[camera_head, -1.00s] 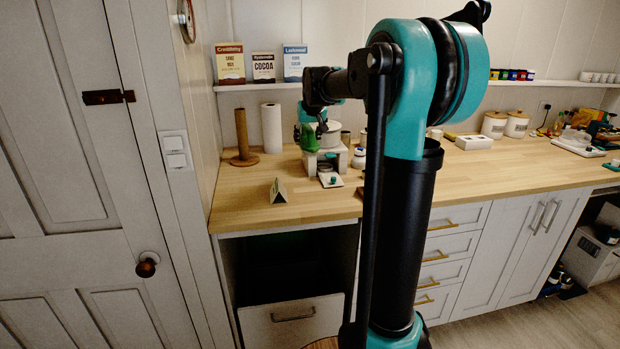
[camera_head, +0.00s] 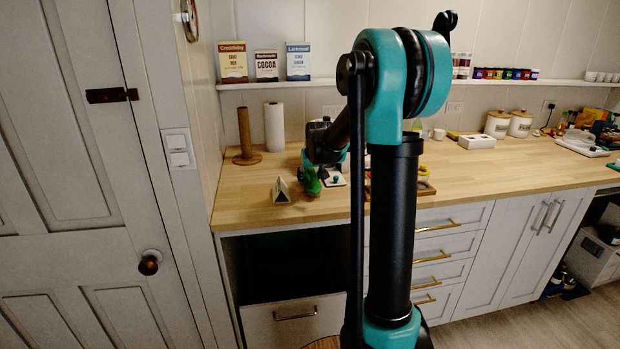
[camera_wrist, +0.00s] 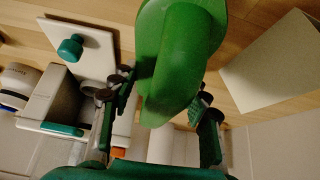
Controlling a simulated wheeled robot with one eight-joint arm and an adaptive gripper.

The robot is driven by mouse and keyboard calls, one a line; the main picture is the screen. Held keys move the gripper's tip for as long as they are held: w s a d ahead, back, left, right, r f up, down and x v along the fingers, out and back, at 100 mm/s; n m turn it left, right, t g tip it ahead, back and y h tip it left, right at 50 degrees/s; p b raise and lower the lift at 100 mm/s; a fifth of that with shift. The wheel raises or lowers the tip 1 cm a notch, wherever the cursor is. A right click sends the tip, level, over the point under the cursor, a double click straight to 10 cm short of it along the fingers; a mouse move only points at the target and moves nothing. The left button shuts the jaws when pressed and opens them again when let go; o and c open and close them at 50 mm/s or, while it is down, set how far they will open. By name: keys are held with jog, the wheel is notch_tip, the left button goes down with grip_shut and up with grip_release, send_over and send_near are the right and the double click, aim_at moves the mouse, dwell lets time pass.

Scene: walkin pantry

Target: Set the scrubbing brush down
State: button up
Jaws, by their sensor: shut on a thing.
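The scrubbing brush is a bright green, rounded piece (camera_wrist: 180,60), large in the wrist view and small in the head view (camera_head: 311,182). My gripper (camera_wrist: 160,108) is shut on it, with a finger on each side. In the head view my gripper (camera_head: 311,165) is low over the wooden counter (camera_head: 240,194), near its front left part. I cannot tell whether the brush touches the counter. The brush's underside is hidden.
A small tent-shaped white card (camera_head: 281,190) stands just left of the brush. A paper towel roll (camera_head: 274,127) and a wooden post (camera_head: 244,135) stand behind. Counter at far left is clear.

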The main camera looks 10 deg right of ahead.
jog(key=shift+f, duration=0.15)
jog(key=o, duration=1.2)
jog(key=shift+o, duration=0.2)
